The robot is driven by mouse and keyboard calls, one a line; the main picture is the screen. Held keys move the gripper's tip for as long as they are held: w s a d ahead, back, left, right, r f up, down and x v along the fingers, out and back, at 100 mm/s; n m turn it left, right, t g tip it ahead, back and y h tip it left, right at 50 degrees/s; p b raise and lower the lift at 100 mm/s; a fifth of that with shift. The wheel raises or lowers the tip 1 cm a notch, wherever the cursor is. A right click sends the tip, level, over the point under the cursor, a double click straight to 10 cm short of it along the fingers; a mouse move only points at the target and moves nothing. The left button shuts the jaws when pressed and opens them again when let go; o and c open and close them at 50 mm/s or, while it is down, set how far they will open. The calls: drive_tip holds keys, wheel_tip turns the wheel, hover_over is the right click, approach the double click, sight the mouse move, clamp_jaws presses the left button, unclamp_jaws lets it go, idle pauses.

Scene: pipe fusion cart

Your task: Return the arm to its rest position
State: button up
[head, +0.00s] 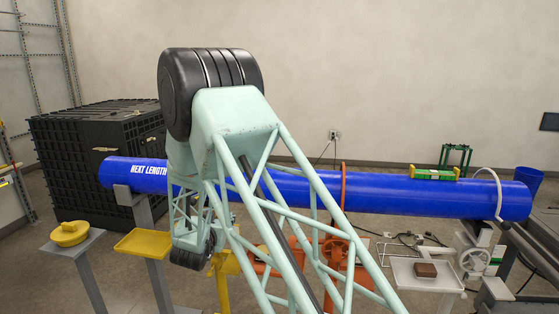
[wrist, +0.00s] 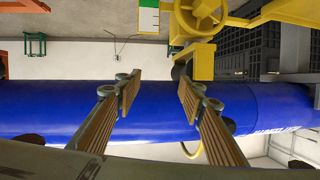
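My gripper (wrist: 157,88) shows in the wrist view with its two brown ribbed fingers spread apart and nothing between them. The long blue pipe (wrist: 60,108) runs across behind the fingers. I cannot tell how far they are from it. In the head view my mint-green lattice arm rises to a black elbow and bends down in front of the blue pipe (head: 420,193). The gripper itself cannot be made out in the head view. The pipe lies level on its supports, with white lettering near its left end.
A yellow tray (head: 143,243) and a yellow lidded part (head: 70,233) stand on posts at the left. A black crate (head: 85,140) is behind. A green level (head: 433,173) lies on the pipe. A white tray (head: 405,281) with a brown block (head: 426,270) stands right of my arm.

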drive_tip(key=s+d+r+g+y, duration=0.1)
drive_tip(key=d+r, duration=0.4)
drive_tip(key=r, duration=0.4)
drive_tip(key=s+d+r+n+g+y, duration=0.2)
drive_tip(key=s+d+r+g, duration=0.2)
drive_tip(key=s+d+r, duration=1.35)
drive_tip(key=s+d+g+h, duration=0.1)
drive_tip(key=s+d, duration=0.6)
drive_tip(key=s, duration=0.9)
drive_tip(key=s+d+f+g+h, duration=0.1)
drive_tip(key=s+d, duration=0.6)
drive_tip(key=s, duration=0.9)
drive_tip(key=s+d+g, duration=0.3)
drive_tip(key=s+d, duration=0.4)
drive_tip(key=s, duration=0.9)
drive_tip(key=shift+f+g+h, duration=0.25)
drive_tip(key=shift+g+h, duration=0.05)
drive_tip(key=shift+h, duration=0.1)
